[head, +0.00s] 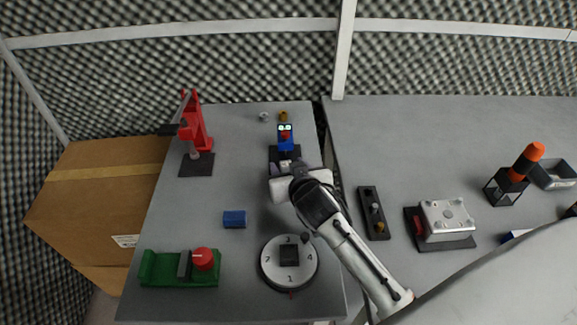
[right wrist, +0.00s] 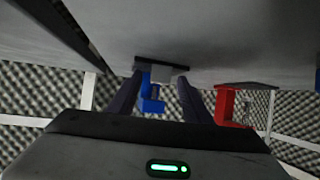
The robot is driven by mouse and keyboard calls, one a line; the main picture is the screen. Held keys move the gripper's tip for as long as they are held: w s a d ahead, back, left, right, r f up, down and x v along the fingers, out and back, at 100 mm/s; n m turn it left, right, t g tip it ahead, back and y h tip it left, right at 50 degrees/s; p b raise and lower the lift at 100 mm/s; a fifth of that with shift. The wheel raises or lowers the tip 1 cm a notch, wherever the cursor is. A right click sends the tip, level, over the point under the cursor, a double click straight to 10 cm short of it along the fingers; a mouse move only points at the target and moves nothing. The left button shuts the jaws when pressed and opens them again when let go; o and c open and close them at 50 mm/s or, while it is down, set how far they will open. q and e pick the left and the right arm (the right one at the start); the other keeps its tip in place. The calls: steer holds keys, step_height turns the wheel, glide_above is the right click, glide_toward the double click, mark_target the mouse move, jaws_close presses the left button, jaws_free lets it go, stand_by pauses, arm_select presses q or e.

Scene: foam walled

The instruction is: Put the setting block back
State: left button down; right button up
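A small blue block (head: 234,219) lies alone on the left grey table, left of my right arm; I cannot tell for certain that it is the setting block. My right gripper (head: 286,167) is at the front of an upright blue device (head: 285,136) with a red part, on a dark base (head: 272,156). In the right wrist view the fingers (right wrist: 160,98) are apart, with the blue device (right wrist: 152,92) showing between them. I cannot tell whether they touch it. The gripper hides part of the base. My left gripper is not in view.
A round numbered dial (head: 270,272), a green fixture (head: 160,270) with a red knob and a red clamp (head: 201,125) stand on the left table (head: 200,295). A black strip (head: 366,200), a silver box (head: 447,220) and a lantern-like stand (head: 498,188) are on the right table.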

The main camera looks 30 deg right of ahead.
steer(key=shift+s, duration=0.1)
steer(key=v, duration=1)
steer(key=shift+s, duration=0.1)
stand_by(0.4)
